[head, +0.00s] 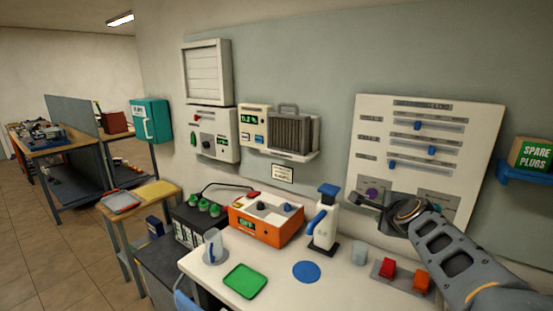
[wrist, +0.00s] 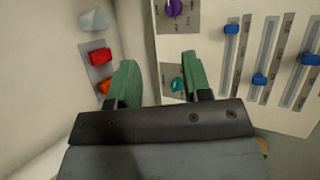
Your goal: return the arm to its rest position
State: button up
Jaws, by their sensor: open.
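My arm (head: 450,255) reaches in from the lower right in the head view. My gripper (wrist: 160,78) is open and empty in the wrist view, its two green fingers spread apart. In the head view its dark end is in front of the lower left part of the white slider panel (head: 375,115). The panel's purple knob (wrist: 174,7) shows beyond the fingers, and a teal knob (wrist: 177,85) shows close beside the right finger. I cannot tell whether that finger touches the panel.
The white table below holds a red and an orange switch (head: 388,268), a grey cup (head: 359,253), a white and blue dispenser (head: 325,225), an orange device (head: 262,222) and a green tray (head: 245,281). A blue shelf (head: 525,176) with a spare plugs box is at right.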

jog(key=s+a+f+n+g, duration=0.4)
jog(key=s+f+n, duration=0.3)
jog(key=s+n, duration=0.3)
jog(key=s+a+f+n+g+y, duration=0.1)
jog(key=s+a+f+n+g, duration=0.4)
jog(key=s+n, duration=0.5)
notch_tip(320, 180, down, 3)
jog(key=shift+s+a+n+y, duration=0.15)
jog(key=shift+a+n+y, duration=0.15)
jog(key=shift+a+n, duration=0.55)
